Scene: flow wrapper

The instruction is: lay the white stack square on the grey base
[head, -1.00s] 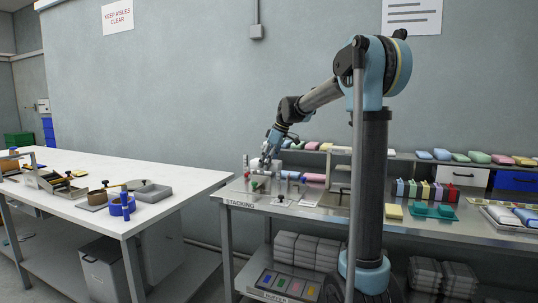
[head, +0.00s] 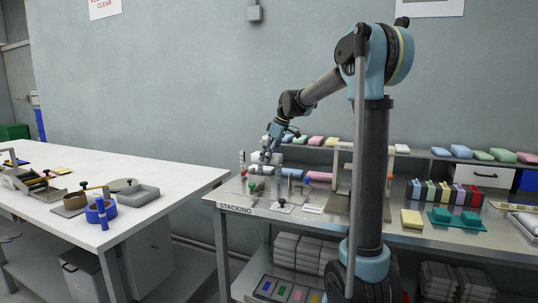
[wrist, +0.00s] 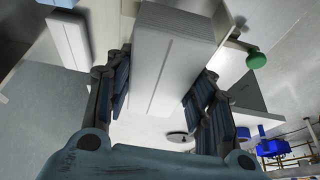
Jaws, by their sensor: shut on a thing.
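My gripper (wrist: 164,92) is shut on the white stack (wrist: 168,62), a pale block with a thin line along its face, held between the two dark finger pads in the wrist view. In the head view my gripper (head: 264,158) is low over the left end of the steel bench marked STACKING. The stack is too small there to tell from the pale pieces around it. I cannot pick out the grey base with certainty in either view, nor tell whether the stack touches anything.
A green knob (wrist: 256,60) is right of the stack in the wrist view. Pink packs (head: 318,177) lie right of my gripper on the bench (head: 330,218). A shelf with coloured packs runs behind. The white table (head: 165,180) at left holds a blue ring (head: 102,211) and grey tray (head: 138,193).

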